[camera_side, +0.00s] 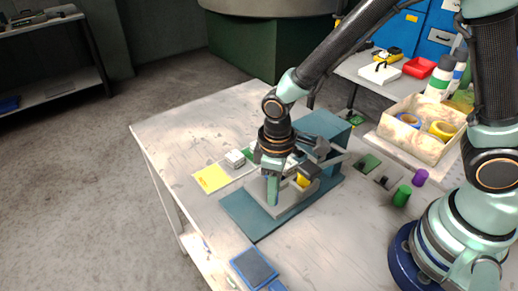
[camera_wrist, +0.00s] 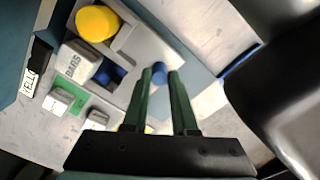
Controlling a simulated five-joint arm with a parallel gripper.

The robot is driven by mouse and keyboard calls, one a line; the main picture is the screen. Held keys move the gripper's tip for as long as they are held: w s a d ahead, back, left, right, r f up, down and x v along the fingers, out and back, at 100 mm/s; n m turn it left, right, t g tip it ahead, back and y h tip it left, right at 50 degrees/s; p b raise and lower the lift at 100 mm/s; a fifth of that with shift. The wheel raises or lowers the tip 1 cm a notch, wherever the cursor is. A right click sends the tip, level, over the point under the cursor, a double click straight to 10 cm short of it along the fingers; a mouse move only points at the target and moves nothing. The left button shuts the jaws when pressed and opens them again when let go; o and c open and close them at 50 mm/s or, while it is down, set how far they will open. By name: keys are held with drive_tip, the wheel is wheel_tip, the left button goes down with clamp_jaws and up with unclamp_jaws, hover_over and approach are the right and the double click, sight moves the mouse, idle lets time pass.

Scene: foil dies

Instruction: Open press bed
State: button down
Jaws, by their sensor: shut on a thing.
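The press has a flat teal base plate (camera_side: 238,216), a blue-teal body (camera_side: 325,127) behind it, and a pale grey bed (camera_side: 294,207) on the plate. A yellow piece (camera_side: 303,181) sits in the bed; in the wrist view a rounded yellow piece (camera_wrist: 97,23) lies in a grey-walled compartment. My gripper (camera_side: 272,200) points down at the front of the bed. In the wrist view its green fingers (camera_wrist: 160,76) are closed around a small blue round knob (camera_wrist: 159,68) at the grey bed's edge. The fingers hide part of the bed.
A yellow card (camera_side: 212,178) and white block (camera_side: 235,158) lie left of the press. A blue pad (camera_side: 254,267) lies at the front. The left table is clear.

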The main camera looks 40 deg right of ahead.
drive_tip(key=shift+a+r, duration=0.1)
drive_tip(key=shift+a, duration=0.05)
drive_tip(key=c, duration=1)
unclamp_jaws()
wheel_tip(320, 180, up, 12)
